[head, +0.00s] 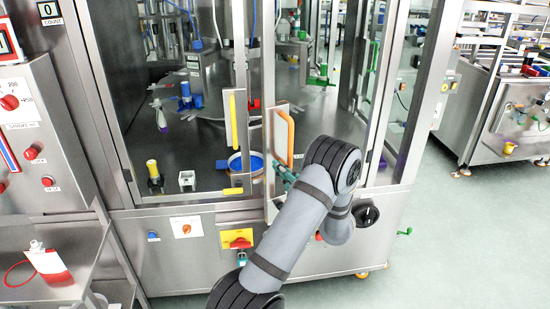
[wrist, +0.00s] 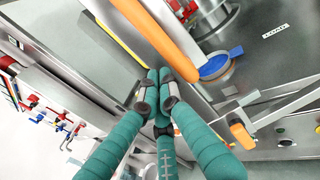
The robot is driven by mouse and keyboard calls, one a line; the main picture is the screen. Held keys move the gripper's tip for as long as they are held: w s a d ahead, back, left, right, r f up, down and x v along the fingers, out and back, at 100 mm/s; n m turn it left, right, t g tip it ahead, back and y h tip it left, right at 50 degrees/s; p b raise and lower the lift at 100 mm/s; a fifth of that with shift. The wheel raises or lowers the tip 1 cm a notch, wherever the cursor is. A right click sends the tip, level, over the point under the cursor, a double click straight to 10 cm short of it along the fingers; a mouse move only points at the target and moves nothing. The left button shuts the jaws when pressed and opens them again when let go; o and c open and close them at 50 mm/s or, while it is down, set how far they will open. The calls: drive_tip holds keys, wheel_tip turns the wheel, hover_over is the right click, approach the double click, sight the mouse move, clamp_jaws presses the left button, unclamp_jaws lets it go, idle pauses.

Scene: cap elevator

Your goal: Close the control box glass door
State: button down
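A metal-framed glass door with an orange handle (head: 290,138) stands at the middle of the cabinet in the head view. Its lower frame end (head: 271,212) overlaps the cabinet's front panel, so the door looks ajar. My gripper's teal fingers (head: 285,173) are by the handle's lower end, partly hidden by my arm. In the wrist view, the teal fingers of my gripper (wrist: 158,75) come together at their tips, with nothing visible between them. The orange handle (wrist: 160,38) runs just right of and beyond the tips; I cannot tell whether they touch.
A yellow handle (head: 233,120) is on the frame left of the door. Below are a red-and-yellow switch (head: 238,239) and a black knob (head: 367,214). A blue round part (head: 245,164) lies inside the cabinet. The green floor (head: 455,235) is clear at right.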

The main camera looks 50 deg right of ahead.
drive_tip(key=shift+p+x, duration=0.4)
drive_tip(key=shift+x, duration=1.05)
